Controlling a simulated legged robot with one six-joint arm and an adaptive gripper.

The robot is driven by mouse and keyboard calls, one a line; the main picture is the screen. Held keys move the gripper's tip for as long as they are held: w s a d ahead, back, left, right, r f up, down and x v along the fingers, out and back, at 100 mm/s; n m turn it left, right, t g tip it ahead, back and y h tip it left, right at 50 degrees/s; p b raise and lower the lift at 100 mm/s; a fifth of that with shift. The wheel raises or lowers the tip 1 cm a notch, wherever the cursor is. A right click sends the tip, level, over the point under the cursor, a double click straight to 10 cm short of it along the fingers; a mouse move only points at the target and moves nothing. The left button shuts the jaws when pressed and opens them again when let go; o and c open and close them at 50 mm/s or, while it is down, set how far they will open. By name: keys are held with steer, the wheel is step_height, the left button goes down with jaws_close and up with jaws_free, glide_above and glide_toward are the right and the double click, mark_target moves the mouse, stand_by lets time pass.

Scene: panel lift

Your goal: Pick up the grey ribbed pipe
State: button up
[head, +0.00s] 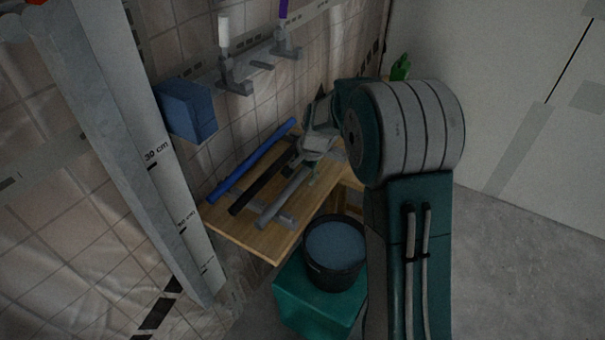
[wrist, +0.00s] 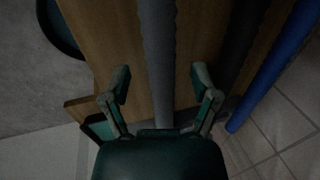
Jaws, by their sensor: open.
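The grey ribbed pipe (head: 284,198) lies on a wooden shelf (head: 270,245), nearest the front of three pipes. In the wrist view the grey pipe (wrist: 158,62) runs lengthwise between my open fingers (wrist: 160,78), one on each side. The fingers look apart from it; how high they are above it I cannot tell. In the head view my gripper (head: 313,168) is over the far end of the pipe, partly hidden by my arm.
A black pipe (head: 258,186) and a blue pipe (head: 250,162) lie beside it towards the tiled wall. A dark bucket (head: 334,281) stands on a teal box (head: 300,299) in front of the shelf. A blue box (head: 187,110) is on the wall.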

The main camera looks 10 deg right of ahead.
steer(key=shift+a+f, duration=0.15)
steer(key=shift+f, duration=0.05)
jaws_close()
